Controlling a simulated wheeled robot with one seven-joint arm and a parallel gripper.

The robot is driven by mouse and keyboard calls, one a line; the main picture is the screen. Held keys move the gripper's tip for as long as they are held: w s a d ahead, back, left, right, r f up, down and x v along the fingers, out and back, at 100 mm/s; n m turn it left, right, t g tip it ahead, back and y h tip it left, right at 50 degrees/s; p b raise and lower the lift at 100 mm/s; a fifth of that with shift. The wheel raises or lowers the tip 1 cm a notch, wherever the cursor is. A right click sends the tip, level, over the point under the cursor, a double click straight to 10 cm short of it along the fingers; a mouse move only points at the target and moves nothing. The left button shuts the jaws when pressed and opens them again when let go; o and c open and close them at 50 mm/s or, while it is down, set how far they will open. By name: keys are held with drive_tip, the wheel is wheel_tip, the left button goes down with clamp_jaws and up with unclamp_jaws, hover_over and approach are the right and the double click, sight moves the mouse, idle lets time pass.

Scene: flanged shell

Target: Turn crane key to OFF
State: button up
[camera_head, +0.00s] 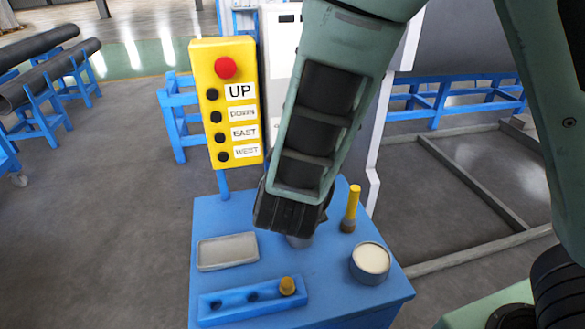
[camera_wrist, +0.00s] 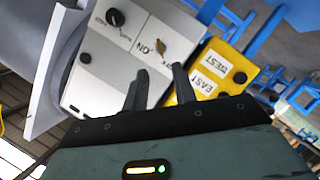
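The crane key (camera_wrist: 162,48) is a small brass-coloured handle on a light grey panel (camera_wrist: 100,76) in the wrist view. An upside-down ON label is beside it, and another marking near it is partly hidden by a finger. My gripper (camera_wrist: 159,70) has its two dark fingers spread apart, with nothing between them. The fingertips appear just below the key in the picture; I cannot tell how far they are from the panel. In the head view the grey panel (camera_head: 282,42) is largely hidden behind my arm, and the key and fingertips are not visible.
A yellow control box (camera_head: 230,100) with a red button stands beside the panel; its corner is close to the right finger in the wrist view. A black knob (camera_wrist: 114,17) shares the panel. The blue stand (camera_head: 225,284) carries a tray, a tin and a yellow-handled tool.

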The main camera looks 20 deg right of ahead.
drive_tip(key=v, duration=0.7)
drive_tip(key=shift+b, duration=0.3)
drive_tip(key=shift+a, duration=0.1)
drive_tip(key=s+a+f+n+g+y, duration=0.2)
drive_tip(key=s+a+f+g+y, duration=0.1)
drive_tip(key=s+a+g+y, duration=0.6)
drive_tip(key=s+d+g+h, duration=0.3)
drive_tip(key=s+d+g, duration=0.2)
drive_tip(key=s+d, duration=0.4)
drive_tip(key=shift+s+d+h, duration=0.4)
drive_tip(key=shift+d, duration=0.55)
drive_tip(key=shift+f, duration=0.1)
